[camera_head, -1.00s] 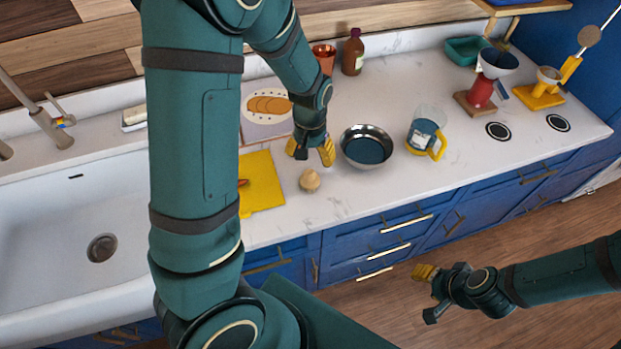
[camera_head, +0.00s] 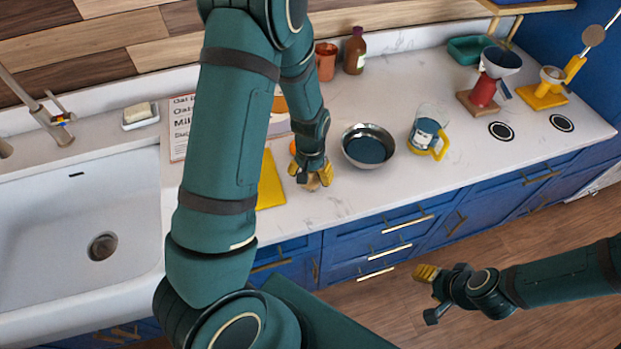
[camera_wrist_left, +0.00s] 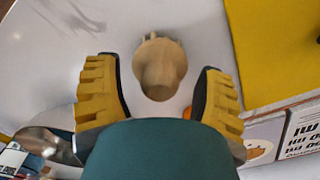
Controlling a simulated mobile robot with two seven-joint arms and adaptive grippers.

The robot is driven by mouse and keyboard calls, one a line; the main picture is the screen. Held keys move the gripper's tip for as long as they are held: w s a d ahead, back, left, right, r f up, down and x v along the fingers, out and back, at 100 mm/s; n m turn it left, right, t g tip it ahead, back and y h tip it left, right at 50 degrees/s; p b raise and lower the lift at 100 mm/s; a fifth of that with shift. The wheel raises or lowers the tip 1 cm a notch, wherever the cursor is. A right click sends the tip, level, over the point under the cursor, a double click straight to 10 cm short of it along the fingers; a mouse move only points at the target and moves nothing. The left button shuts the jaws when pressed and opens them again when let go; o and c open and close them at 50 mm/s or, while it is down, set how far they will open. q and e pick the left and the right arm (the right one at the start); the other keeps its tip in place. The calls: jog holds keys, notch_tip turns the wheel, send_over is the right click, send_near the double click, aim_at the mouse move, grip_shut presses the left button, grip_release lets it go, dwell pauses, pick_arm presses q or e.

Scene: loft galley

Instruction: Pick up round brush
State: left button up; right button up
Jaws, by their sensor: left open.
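The round brush has a pale wooden knob (camera_wrist_left: 160,68) that shows between my left gripper's fingers in the left wrist view, with a few bristles at its far edge. In the head view the brush (camera_head: 313,184) stands on the white counter, mostly hidden by my left gripper (camera_head: 312,175). My left gripper, with yellow ridged fingers (camera_wrist_left: 160,95), is open around the brush, with a gap on each side of it.
A metal bowl (camera_head: 390,136) stands close right of my left gripper, with a measuring jug (camera_head: 428,125) beyond it. A yellow board (camera_head: 270,188) lies to the left. A copper cup (camera_head: 326,62) and brown bottle (camera_head: 354,52) stand behind. The counter's front strip is clear.

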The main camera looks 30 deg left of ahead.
pick_arm(q)
grip_shut()
notch_tip(320, 180, up, 10)
jog(key=shift+p, duration=0.4)
jog(key=c, duration=1)
grip_release()
grip_shut()
